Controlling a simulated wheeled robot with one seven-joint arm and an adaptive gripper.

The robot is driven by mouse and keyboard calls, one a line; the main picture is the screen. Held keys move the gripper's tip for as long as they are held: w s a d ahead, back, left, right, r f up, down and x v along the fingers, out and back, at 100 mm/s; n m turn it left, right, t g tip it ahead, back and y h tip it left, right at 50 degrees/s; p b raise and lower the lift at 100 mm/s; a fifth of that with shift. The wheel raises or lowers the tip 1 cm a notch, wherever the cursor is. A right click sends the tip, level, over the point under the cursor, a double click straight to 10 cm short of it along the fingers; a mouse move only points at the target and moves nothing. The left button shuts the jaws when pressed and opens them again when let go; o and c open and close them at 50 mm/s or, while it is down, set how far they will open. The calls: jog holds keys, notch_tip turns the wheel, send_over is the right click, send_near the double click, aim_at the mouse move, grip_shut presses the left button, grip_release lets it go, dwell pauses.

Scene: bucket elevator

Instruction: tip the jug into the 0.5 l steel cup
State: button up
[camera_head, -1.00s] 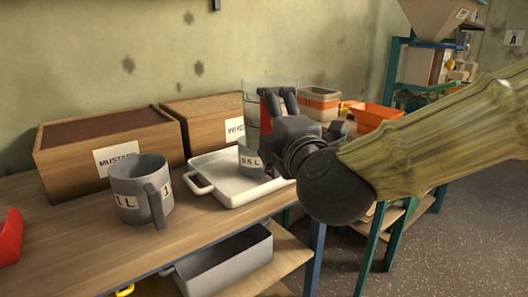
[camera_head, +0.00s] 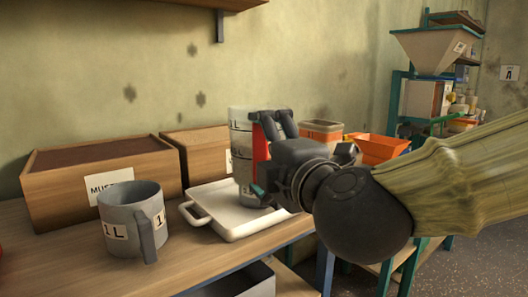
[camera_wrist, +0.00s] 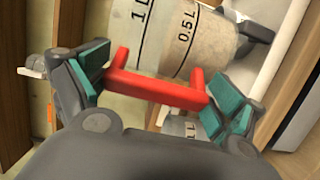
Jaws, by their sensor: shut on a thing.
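The jug (camera_head: 241,140) is pale and see-through, with 1 L and 0.5 L marks, and looks roughly upright over the white tray (camera_head: 236,233). My gripper (camera_head: 272,125) is shut on its red handle from the right. In the wrist view the jug (camera_wrist: 165,35) is in front of my gripper (camera_wrist: 155,92), with the red handle between the green finger pads. The 0.5 l steel cup cannot be clearly made out in the head view. A dark grey handle-like part beside the jug in the wrist view may belong to it.
A grey 1 L cup (camera_head: 133,222) stands on the bench left of the tray. Wooden boxes (camera_head: 95,172) stand behind, against the wall. Orange bins (camera_head: 378,148) are beyond my gripper. A grey bin sits on the lower shelf.

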jog(key=shift+r+m+g+h+p, duration=0.35)
jog(key=shift+r+g+p, duration=1.15)
jog(key=shift+p, duration=2.85)
jog(key=shift+w+r+m+g+p, duration=0.2)
jog(key=shift+r+p, duration=0.4)
jog(key=shift+p, duration=1.1)
jog(key=shift+w+r+m+g+p, duration=0.15)
jog(key=shift+r+p, duration=0.4)
jog(key=shift+p, duration=1.1)
